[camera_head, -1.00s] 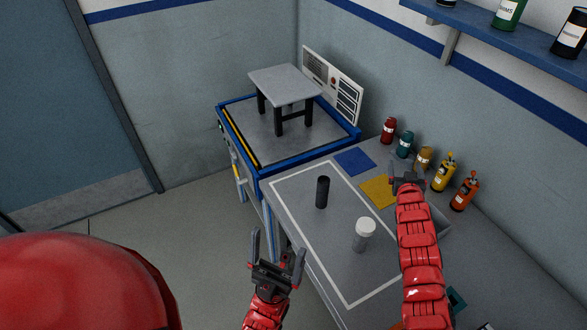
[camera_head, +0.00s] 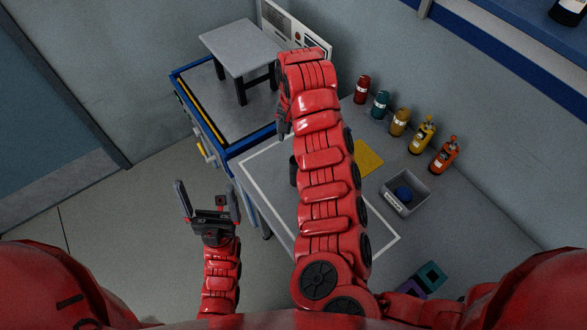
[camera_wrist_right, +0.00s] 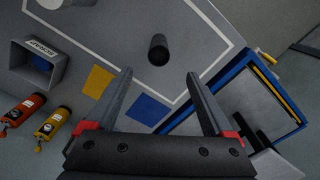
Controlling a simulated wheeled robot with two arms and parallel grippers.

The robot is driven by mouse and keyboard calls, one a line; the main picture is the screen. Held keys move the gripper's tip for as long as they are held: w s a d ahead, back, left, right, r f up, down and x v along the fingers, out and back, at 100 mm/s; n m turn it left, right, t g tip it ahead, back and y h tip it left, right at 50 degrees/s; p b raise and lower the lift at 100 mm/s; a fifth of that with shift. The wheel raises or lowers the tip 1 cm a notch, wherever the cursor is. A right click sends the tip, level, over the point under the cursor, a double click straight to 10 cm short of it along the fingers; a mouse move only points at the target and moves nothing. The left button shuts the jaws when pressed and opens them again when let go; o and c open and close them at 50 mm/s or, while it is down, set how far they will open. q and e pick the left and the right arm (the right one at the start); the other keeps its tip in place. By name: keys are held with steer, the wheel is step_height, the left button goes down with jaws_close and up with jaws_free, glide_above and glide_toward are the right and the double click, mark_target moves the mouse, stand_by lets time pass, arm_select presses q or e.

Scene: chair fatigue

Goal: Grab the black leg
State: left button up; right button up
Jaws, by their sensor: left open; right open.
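The black leg (camera_wrist_right: 158,50), a short dark cylinder, stands on the grey worktop inside the white outline in the right wrist view. In the head view only a sliver of the leg (camera_head: 293,171) shows at the left edge of my right arm, which hides the rest. My right gripper (camera_wrist_right: 159,75) is open and empty, with its fingertips on either side of the leg's line of sight; the leg appears beyond them, not between them. My left gripper (camera_head: 208,195) is open and empty, left of the worktop, over the floor side.
A grey stool (camera_head: 240,48) stands on the blue-edged cart at the back left. Several bottles, such as the orange one (camera_head: 444,155), line the wall side. A grey bin (camera_head: 405,192) and a yellow square (camera_head: 368,158) lie right of my arm.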

mark_target(296, 165)
step_height(296, 165, down, 7)
steer(key=shift+w+d+r+b, duration=0.1)
steer(key=shift+w+d+b, duration=0.05)
steer(key=shift+b, duration=0.45)
steer(key=shift+f+p, duration=0.4)
steer(key=shift+f, duration=0.65)
step_height(296, 165, down, 4)
steer(key=p, duration=0.3)
steer(key=shift+f, duration=0.75)
steer(key=shift+c, duration=0.2)
jaws_close()
